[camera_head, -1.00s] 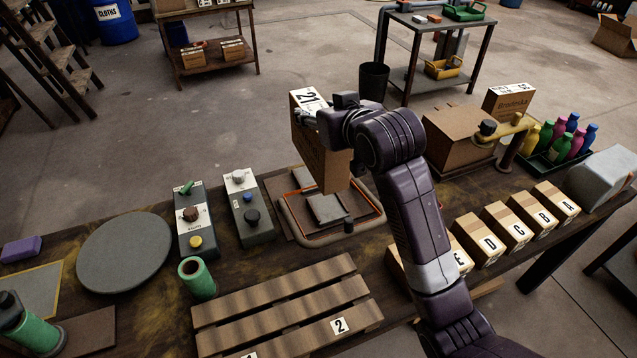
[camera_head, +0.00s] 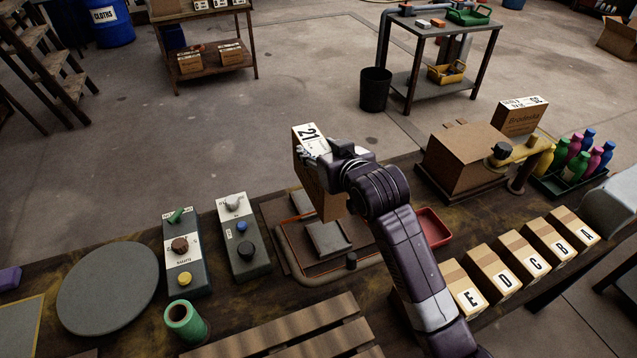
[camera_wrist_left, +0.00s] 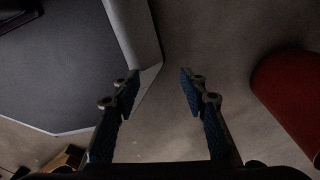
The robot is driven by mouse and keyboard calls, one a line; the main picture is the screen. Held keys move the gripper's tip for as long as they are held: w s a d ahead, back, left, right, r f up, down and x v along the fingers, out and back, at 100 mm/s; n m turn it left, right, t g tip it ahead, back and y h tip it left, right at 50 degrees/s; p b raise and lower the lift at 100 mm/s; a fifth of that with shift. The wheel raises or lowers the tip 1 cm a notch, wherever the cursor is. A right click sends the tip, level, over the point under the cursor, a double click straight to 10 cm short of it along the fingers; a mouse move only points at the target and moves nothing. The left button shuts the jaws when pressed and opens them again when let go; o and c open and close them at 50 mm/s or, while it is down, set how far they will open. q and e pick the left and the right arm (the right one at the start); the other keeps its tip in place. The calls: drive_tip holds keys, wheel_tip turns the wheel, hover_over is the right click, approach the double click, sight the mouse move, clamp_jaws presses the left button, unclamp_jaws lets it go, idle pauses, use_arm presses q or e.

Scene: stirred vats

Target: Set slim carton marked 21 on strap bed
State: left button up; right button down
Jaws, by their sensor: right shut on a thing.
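The slim brown carton (camera_head: 314,184) has a white top label reading 21. In the head view my right gripper (camera_head: 322,154) is shut on its upper part and holds it upright. The carton hangs over the low bed with an orange strap edge (camera_head: 290,262), which I take to be the strap bed. Its lower end hides part of the bed, and I cannot tell the exact gap beneath it. A grey raised plate (camera_head: 328,239) shows on the bed. My left gripper (camera_wrist_left: 160,78) is open and empty in the left wrist view.
Two control boxes (camera_head: 187,265) (camera_head: 243,250) stand left of the bed. A green roll (camera_head: 184,322), a round grey disc (camera_head: 108,287) and a slatted pallet (camera_head: 290,335) are nearby. A red tray (camera_head: 433,228) and lettered cartons (camera_head: 508,262) lie to the right.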

sight(337, 199)
drive_tip(key=f, duration=0.4)
drive_tip(key=shift+w, duration=0.2)
drive_tip(key=shift+s+f, duration=0.1)
drive_tip(key=shift+f, duration=0.85)
wheel_tip(337, 199, down, 4)
drive_tip(key=shift+r, duration=0.25)
drive_tip(key=shift+f, duration=0.25)
drive_tip(key=c, duration=1.1)
unclamp_jaws()
drive_tip(key=shift+f, duration=0.15)
use_arm(q)
drive_tip(key=shift+w+d, duration=0.1)
drive_tip(key=shift+w, duration=0.75)
drive_tip(key=shift+w, duration=0.1)
use_arm(e)
drive_tip(key=v, duration=1.2)
drive_tip(key=shift+d, duration=0.1)
